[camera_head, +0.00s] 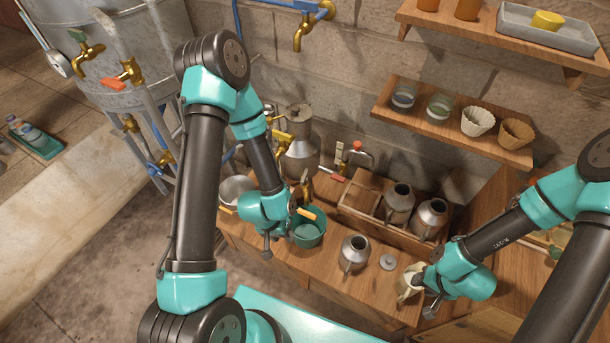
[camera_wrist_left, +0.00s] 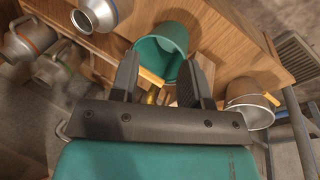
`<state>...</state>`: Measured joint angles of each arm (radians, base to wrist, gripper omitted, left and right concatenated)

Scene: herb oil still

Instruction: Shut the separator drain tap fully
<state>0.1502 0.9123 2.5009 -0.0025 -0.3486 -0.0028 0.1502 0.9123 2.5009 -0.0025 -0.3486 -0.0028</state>
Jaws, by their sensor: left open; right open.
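The separator (camera_head: 300,150), a grey metal can with brass fittings, stands against the wall behind my left forearm. A brass tap (camera_head: 306,188) is below it, above a green bucket (camera_head: 308,232). An orange-yellow lever (camera_head: 313,214) shows beside my left gripper (camera_head: 291,212), which partly hides this area. In the left wrist view the left gripper (camera_wrist_left: 160,72) is open, with the lever (camera_wrist_left: 151,77) between its fingers in the picture; I cannot tell whether they touch. The bucket (camera_wrist_left: 160,50) is beyond them. My right gripper (camera_head: 422,284) is open at a cream jug (camera_head: 408,283); contact is unclear.
A metal pot (camera_head: 236,190) stands left of the bucket. A metal can (camera_head: 353,252) and a grey lid (camera_head: 387,262) are to the right. A wooden crate (camera_head: 362,215) with two cans stands behind. Shelves (camera_head: 450,130) and still pipes frame the bench.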

